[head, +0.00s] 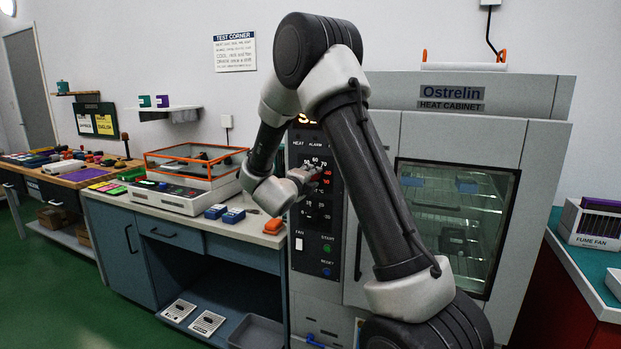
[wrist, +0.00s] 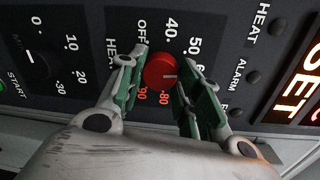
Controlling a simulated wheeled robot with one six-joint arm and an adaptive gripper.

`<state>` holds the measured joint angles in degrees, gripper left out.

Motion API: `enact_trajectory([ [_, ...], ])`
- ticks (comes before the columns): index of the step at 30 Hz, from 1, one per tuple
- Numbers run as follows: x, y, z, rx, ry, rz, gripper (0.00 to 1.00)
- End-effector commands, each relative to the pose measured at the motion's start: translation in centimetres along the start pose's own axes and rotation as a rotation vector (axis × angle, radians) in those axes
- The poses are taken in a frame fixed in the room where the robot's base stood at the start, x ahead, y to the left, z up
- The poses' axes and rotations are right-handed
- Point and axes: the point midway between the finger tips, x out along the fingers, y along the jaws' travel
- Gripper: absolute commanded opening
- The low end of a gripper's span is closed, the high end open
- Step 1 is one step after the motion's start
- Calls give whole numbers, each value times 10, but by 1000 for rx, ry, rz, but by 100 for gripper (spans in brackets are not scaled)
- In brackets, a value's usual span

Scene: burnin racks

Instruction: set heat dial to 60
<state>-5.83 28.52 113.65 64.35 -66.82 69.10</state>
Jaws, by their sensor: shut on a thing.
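The heat dial (wrist: 160,71) is a red round knob with a white pointer line, on the dark control panel (wrist: 75,20) of the heat cabinet (head: 455,110). My gripper (wrist: 157,88) is shut on the dial, with one green-padded finger on each side of it. In the wrist view the pointer line points right, roughly toward the partly covered 60 mark (wrist: 200,71). The right finger hides part of the scale there, so the exact reading cannot be told. In the head view my gripper (head: 305,178) is at the panel and largely hides the dial.
A minute dial (wrist: 38,63) sits beside the heat dial. A green start button (head: 327,248) and a blue reset button (head: 327,271) are lower on the panel. The cabinet's glass door (head: 455,225) is closed. A bench (head: 215,222) with blue and orange items stands left.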

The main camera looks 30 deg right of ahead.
Motion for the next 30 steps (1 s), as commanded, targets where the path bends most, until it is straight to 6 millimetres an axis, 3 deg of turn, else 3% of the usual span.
enact_trajectory([
  [23, 0, 2, -1, 105, -6, 1, 10],
  [24, 0, 2, -1, 105, -6, 1, 38],
  [27, 0, 1, -1, 105, -6, 1, 56],
  [30, 0, 1, -1, 105, -7, 0, 57],
])
